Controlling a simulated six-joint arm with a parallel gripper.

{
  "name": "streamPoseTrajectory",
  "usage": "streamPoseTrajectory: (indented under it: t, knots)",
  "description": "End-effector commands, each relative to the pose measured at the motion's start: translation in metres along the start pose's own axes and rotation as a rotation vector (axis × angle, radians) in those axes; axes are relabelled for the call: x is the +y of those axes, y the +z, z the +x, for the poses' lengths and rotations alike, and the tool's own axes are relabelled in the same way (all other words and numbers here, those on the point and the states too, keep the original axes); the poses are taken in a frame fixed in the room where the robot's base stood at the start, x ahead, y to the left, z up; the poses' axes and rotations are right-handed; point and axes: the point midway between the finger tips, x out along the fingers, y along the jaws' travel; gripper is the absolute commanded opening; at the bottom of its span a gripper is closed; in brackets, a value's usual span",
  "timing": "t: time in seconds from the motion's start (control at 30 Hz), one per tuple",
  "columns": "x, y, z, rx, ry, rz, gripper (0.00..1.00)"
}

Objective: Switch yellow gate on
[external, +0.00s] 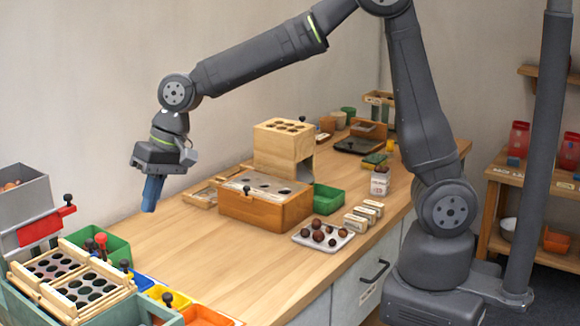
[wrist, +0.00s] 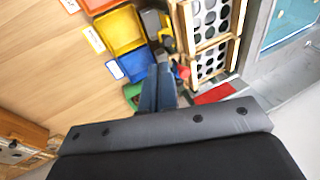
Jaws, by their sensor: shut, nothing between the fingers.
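My gripper (external: 149,208) is shut and empty, pointing down in the air above the left part of the table. Its blue fingers also show in the wrist view (wrist: 158,90), closed together. The yellow bin (wrist: 120,30) lies beyond the fingertips in the wrist view, and the sorter's perforated wooden trays (wrist: 212,32) are to its right. A small yellow part (wrist: 167,42) sits between them beside dark knobs; I cannot tell whether it is the yellow gate. In the external view a black knob (external: 167,298) stands by the yellow bin. The gate's position is unclear.
A green bin (external: 112,247) and a red-knobbed lever (external: 101,240) stand near the trays. An orange bin (external: 205,316) is at the front. A wooden box (external: 265,209) and a tray of chestnuts (external: 340,240) stand farther right. The table's middle is clear.

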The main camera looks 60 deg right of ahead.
Motion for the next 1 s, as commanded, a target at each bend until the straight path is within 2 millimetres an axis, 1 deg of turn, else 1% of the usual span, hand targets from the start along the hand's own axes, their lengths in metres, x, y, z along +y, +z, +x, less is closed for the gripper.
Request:
streamPoseTrajectory:
  t: [0.17, 0.2, 0.3, 0.4, 0.5, 0.6, 0.73, 0.9, 1.0]
  knots:
    - [0.035, 0.005, 0.043, -0.206, -0.012, 0.234, 0.00]
    - [0.044, 0.007, 0.054, -0.272, -0.023, 0.309, 0.00]
    - [0.064, 0.012, 0.078, -0.439, -0.070, 0.501, 0.00]
    - [0.080, 0.012, 0.096, -0.599, -0.139, 0.685, 0.00]
    - [0.095, 0.006, 0.110, -0.750, -0.232, 0.864, 0.00]
    - [0.111, -0.005, 0.119, -0.885, -0.349, 1.029, 0.00]
    - [0.133, -0.024, 0.126, -1.018, -0.508, 1.198, 0.00]
    - [0.155, -0.042, 0.128, -1.109, -0.660, 1.317, 0.00]
    - [0.159, -0.046, 0.129, -1.129, -0.697, 1.341, 0.00]
